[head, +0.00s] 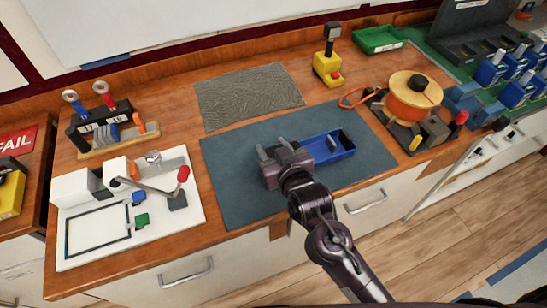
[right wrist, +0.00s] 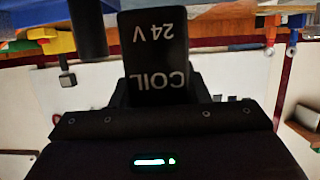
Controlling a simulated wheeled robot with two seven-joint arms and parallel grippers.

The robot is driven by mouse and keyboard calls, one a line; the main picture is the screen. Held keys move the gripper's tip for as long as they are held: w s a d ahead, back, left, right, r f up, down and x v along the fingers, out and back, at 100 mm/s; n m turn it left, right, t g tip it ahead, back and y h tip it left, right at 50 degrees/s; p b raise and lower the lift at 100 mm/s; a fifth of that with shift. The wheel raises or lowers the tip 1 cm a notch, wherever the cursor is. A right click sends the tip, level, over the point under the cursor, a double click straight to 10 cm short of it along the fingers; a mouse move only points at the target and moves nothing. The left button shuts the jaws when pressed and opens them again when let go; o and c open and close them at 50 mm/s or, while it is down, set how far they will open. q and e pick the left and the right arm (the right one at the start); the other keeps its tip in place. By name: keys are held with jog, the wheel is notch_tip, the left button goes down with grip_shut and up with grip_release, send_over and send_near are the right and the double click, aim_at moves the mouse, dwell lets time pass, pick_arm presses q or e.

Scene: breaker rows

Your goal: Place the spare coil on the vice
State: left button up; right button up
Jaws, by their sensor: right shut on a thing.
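My right gripper (head: 273,152) is over the dark mat, at the left end of a blue tray-like holder (head: 318,158). In the right wrist view it is shut on the spare coil (right wrist: 157,48), a dark block with upside-down white lettering, "COIL" and "24 V". In the head view the gripper largely hides the coil. I cannot tell whether the coil touches anything below. A blue, blocky thing (head: 463,99) stands at the bench's right side; I cannot tell surely whether it or another thing is the vice. My left gripper is out of view.
The dark mat (head: 228,192) is mostly bare. A white fixture board (head: 90,244) with a red-tipped lever lies on the left. An orange spool (head: 408,100) and a tool block stand on the right. A yellow joystick box (head: 327,68) and green tray (head: 380,40) are behind.

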notch_tip(320, 180, down, 4)
jog(key=shift+r, duration=0.2)
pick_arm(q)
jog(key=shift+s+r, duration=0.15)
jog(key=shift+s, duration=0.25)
pick_arm(e)
jog(key=shift+f, duration=0.35)
jog(key=o, duration=1.1)
jog(key=shift+f, duration=0.1)
